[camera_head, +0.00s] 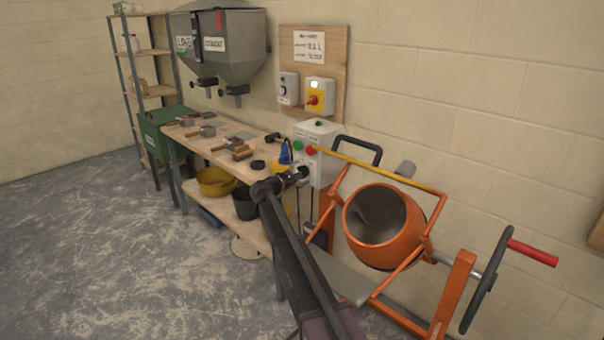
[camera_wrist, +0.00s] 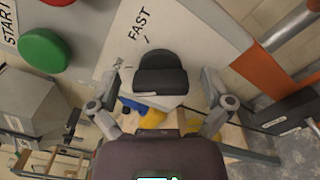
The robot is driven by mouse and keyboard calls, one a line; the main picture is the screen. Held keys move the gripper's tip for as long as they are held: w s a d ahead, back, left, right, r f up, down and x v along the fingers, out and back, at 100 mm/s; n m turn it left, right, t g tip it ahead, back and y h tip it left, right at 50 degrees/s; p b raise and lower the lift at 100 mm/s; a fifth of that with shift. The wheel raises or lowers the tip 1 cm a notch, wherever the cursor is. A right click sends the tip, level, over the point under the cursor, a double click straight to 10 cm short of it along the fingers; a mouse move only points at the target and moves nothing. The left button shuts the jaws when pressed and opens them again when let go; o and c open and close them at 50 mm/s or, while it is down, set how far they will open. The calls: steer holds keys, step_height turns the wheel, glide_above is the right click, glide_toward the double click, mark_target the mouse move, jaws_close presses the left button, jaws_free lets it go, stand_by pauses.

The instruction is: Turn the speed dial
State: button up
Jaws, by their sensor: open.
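The black speed dial (camera_wrist: 160,72) is on the pale control box (camera_wrist: 195,30), beside the printed word FAST. In the wrist view my gripper (camera_wrist: 163,75) is open, with one finger on each side of the dial and a visible gap on both sides. In the head view my gripper (camera_head: 298,174) is at the lower front of the control box (camera_head: 321,131) and largely covers the dial. A green button (camera_wrist: 44,50) marked START and part of a red button (camera_wrist: 75,2) are on the same panel.
The orange mixer (camera_head: 380,225) stands right of the box, with a yellow bar above it. The workbench (camera_head: 215,146) with tools is to the left. Floor at the left is clear.

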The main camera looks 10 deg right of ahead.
steer(key=v, duration=1.1)
steer(key=shift+s+a, duration=0.25)
steer(key=shift+a, duration=0.05)
steer(key=shift+r, duration=0.1)
